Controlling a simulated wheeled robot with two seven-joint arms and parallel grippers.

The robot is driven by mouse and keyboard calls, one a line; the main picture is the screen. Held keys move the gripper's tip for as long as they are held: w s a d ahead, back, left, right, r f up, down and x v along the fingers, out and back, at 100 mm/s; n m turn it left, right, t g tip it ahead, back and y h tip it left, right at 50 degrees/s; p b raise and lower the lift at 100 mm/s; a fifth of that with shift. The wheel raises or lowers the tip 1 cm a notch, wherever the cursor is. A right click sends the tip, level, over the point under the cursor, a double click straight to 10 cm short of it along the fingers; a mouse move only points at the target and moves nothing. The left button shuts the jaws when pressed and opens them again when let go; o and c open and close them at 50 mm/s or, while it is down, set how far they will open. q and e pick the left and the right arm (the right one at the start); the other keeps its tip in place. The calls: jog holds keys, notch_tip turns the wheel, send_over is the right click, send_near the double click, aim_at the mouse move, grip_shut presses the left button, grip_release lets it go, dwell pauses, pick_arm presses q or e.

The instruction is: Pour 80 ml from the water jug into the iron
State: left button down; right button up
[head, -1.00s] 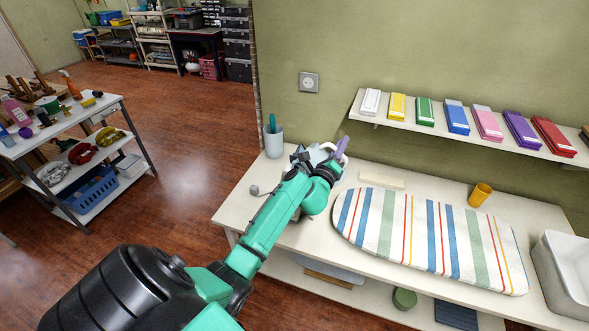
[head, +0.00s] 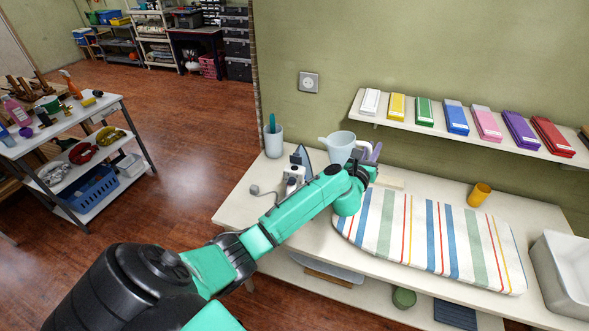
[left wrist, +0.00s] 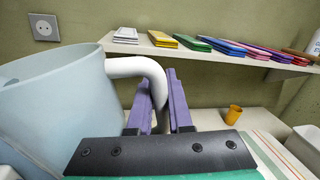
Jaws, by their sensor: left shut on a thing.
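The water jug (head: 337,143), pale blue with a white handle, appears about upright near the wall at the back of the table. In the left wrist view the jug (left wrist: 50,105) fills the left side and its handle (left wrist: 140,67) passes between my purple fingers. My left gripper (head: 371,151) is shut on that handle; it also shows in the left wrist view (left wrist: 163,102). I cannot tell whether the jug's base touches the table. The iron (head: 294,173), white and dark grey, stands left of the jug, partly hidden by my arm. My right gripper is out of view.
A striped ironing pad (head: 430,240) covers the table's right part, with an orange cup (head: 479,195) behind it. A grey-blue cup (head: 273,142) stands at the table's back left. A wall shelf (head: 460,130) holds several coloured boxes. A white basin (head: 565,272) is far right.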

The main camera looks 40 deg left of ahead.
pick_arm(q)
jog(key=shift+w+d+f+m, duration=0.2)
jog(key=shift+d+f+m, duration=0.45)
jog(key=shift+m, duration=0.15)
jog(key=shift+r, duration=0.1)
jog(key=shift+r, duration=1.45)
